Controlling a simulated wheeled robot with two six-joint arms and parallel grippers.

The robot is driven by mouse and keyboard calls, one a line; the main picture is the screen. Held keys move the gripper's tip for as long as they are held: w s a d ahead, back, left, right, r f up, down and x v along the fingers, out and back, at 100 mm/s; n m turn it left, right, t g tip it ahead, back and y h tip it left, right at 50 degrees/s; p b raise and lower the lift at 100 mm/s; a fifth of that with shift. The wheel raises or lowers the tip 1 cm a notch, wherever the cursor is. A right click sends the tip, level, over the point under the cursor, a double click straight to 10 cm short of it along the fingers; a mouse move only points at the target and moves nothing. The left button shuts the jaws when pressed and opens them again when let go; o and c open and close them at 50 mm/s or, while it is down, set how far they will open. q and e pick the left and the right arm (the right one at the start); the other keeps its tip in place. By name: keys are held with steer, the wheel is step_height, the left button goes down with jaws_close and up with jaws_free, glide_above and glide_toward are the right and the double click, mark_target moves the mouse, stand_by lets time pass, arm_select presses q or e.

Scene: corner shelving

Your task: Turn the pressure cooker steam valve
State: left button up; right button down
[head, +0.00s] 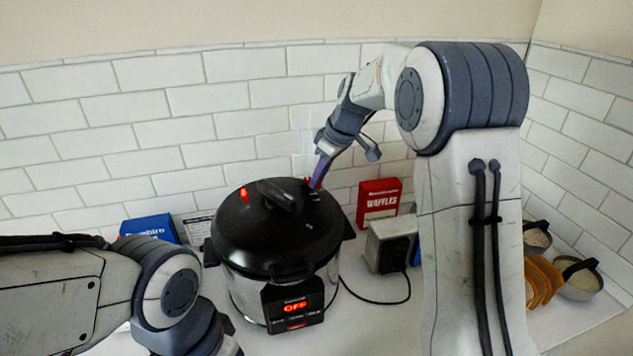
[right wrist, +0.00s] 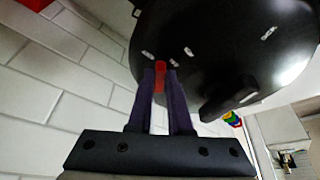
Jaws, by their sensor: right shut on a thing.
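The pressure cooker (head: 232,278) stands on the counter with its black lid (head: 262,226) on; its front display reads OFF in red. My right gripper (head: 314,184) reaches down to the right rear of the lid. In the right wrist view my right gripper (right wrist: 160,72) is shut on the red steam valve (right wrist: 160,77), which sits between the fingertips near the lid's (right wrist: 215,50) edge. In the head view the valve is mostly hidden by the fingers. A small red piece (head: 243,193) shows on the lid's left side. My left gripper is at the bottom left, its fingers not visible.
A red waffles box (head: 378,202) and a toaster-like appliance (head: 391,243) with a black cord stand right of the cooker. A blue box (head: 150,228) stands to its left. Bowls (head: 580,280) and bread slices (head: 541,281) sit far right. White tiled walls close the back.

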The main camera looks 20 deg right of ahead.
steer(key=shift+w+d+n+g, duration=0.25)
steer(key=shift+n+g, duration=0.15)
steer(key=shift+n, duration=0.6)
steer(key=c, duration=0.8)
jaws_free()
steer(key=shift+c, duration=0.2)
steer(key=shift+y, duration=0.3)
steer(key=b+v, duration=0.2)
steer(key=v, duration=0.8)
steer(key=shift+r, duration=0.2)
steer(key=shift+s, duration=0.1)
